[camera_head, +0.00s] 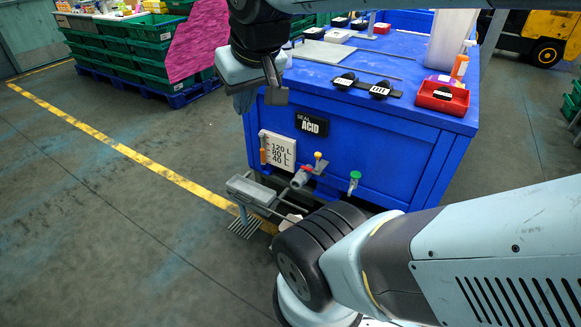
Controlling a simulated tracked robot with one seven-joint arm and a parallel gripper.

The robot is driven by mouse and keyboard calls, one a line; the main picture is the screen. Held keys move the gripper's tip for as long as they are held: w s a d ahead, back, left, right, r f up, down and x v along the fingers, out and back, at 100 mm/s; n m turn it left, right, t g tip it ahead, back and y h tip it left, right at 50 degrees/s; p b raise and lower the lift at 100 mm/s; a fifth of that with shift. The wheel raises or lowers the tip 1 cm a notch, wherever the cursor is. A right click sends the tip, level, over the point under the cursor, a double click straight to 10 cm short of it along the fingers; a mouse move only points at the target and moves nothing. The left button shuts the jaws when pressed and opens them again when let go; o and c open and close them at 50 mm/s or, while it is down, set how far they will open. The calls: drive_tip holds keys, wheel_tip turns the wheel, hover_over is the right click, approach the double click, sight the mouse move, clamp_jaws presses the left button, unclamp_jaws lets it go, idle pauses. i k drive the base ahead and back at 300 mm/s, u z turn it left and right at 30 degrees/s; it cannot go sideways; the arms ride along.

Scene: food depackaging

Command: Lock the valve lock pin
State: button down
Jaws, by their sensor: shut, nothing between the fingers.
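The blue tank (400,150) has a black "ACID" label (312,125) on its front. Below the label, a grey valve outlet (300,178) with a red part sticks out of the front wall. A small yellow-topped pin (318,156) stands beside it, and a green-handled tap (354,179) is further right. I cannot tell whether the pin is seated. My gripper (274,92) is shut and empty, above and to the left of the valve. It is in front of the tank's upper left edge and appears apart from the valve.
A grey metal stand (252,190) is low in front of the tank. A red tray (442,97) and black clips (380,89) lie on top. Green crates (140,50) stand at the back left. The left floor is clear.

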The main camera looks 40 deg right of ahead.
sight(318, 155)
drive_tip(key=u, duration=0.55)
drive_tip(key=k, duration=1.3)
drive_tip(key=i, duration=0.9)
drive_tip(key=z, duration=0.95)
drive_tip(key=i, duration=0.7)
drive_tip(key=z, duration=0.15)
